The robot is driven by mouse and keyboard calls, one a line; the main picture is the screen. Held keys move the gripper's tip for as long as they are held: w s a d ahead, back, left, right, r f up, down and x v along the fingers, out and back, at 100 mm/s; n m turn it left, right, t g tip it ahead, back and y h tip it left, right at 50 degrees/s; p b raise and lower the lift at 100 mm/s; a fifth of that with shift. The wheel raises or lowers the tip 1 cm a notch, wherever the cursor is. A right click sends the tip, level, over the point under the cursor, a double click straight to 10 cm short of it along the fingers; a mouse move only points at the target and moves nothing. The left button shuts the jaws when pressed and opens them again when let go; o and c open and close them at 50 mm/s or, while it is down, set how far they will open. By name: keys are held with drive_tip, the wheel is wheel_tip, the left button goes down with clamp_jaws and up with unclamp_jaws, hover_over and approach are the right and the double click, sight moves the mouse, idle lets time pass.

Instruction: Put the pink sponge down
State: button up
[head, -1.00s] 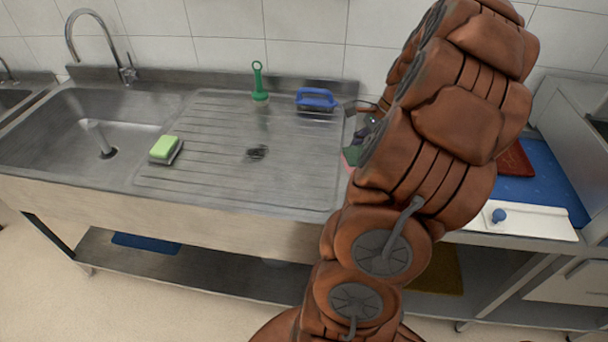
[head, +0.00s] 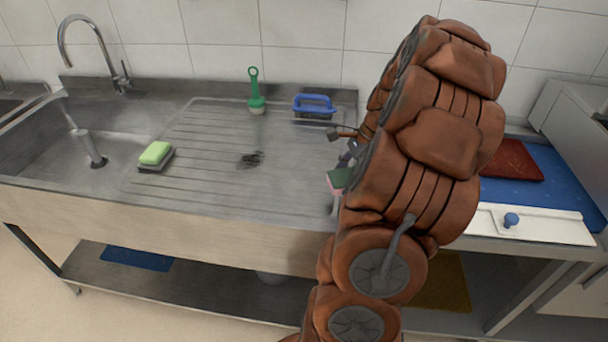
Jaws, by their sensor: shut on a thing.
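The pink sponge (head: 333,187) shows as a small pink edge with a dark green face, just left of my arm and over the right end of the ribbed drainboard. My gripper (head: 342,163) is mostly hidden behind my arm; only a little of it shows above the sponge. It is shut on the sponge. I cannot tell whether the sponge touches the steel below it.
A light green sponge (head: 155,153) lies on the drainboard (head: 205,180) beside the sink. A dark patch (head: 251,160) marks the middle. Around it is free room.

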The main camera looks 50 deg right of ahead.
drive_tip(key=p, duration=0.3)
hover_over(299, 182)
drive_tip(key=d, duration=0.1)
drive_tip(key=shift+s+f, duration=0.35)
drive_tip(key=shift+f, duration=0.2)
drive_tip(key=shift+w+p, duration=0.1)
drive_tip(key=shift+p, duration=0.2)
wheel_tip(299, 182, down, 2)
drive_tip(key=shift+f+p, duration=0.25)
drive_tip(key=shift+p, duration=0.45)
drive_tip(key=shift+f, duration=0.5)
drive_tip(key=shift+f, duration=0.2)
drive_tip(key=o, duration=1.1)
drive_tip(key=shift+r, duration=0.1)
drive_tip(key=b+v, duration=0.3)
drive_tip(key=v, duration=0.9)
